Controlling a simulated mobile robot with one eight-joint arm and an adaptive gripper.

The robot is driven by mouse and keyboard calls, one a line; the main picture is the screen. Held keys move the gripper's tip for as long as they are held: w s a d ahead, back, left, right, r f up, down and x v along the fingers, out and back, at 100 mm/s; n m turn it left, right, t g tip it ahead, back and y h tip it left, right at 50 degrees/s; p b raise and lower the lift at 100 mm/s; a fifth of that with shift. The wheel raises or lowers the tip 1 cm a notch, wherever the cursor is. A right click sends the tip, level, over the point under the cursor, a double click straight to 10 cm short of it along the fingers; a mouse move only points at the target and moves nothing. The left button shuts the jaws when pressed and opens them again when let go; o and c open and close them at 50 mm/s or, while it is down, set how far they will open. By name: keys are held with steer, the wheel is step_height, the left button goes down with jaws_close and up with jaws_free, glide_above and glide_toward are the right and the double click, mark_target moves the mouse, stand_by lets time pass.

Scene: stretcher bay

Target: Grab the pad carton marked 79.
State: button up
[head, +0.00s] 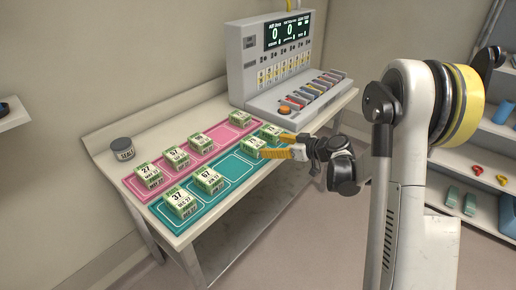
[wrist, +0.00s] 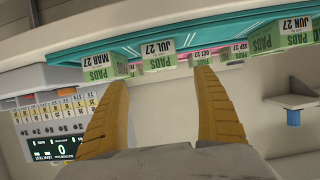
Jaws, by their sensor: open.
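Several green-and-white pad cartons stand on a pink mat (head: 212,151) and a teal mat (head: 233,168). In the head view I read a carton marked 37 (head: 180,203), one marked 67 (head: 209,180), one marked 27 (head: 147,175) and one marked 57 (head: 175,157). I cannot make out 79 on any carton. My gripper (head: 277,145) is open, its yellow fingers pointing left at a teal-mat carton (head: 253,146) whose number is unclear. In the wrist view, a carton labelled JUL 27 (wrist: 158,62) shows beyond the gap between my fingertips (wrist: 160,78), apart from them.
A grey dispenser console (head: 275,60) with coloured slots stands at the table's back right. A dark round tin (head: 122,148) sits at the far left of the table (head: 105,160). Shelves (head: 490,150) with small items stand at the right. Neighbouring cartons stand close to my gripper.

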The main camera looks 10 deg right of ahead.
mark_target(256, 143)
steer(key=b+x, duration=0.1)
steer(key=x, duration=0.3)
steer(key=shift+w+a+f, duration=0.15)
steer(key=shift+a+f, duration=0.05)
steer(key=shift+a, duration=0.05)
steer(key=b+x, duration=0.1)
steer(key=x, duration=0.1)
steer(key=b+x, duration=0.1)
steer(key=x, duration=0.2)
steer(key=shift+w+a+r, duration=0.15)
steer(key=shift+w+a, duration=0.05)
steer(key=shift+r, duration=0.15)
steer(key=c, duration=1.4)
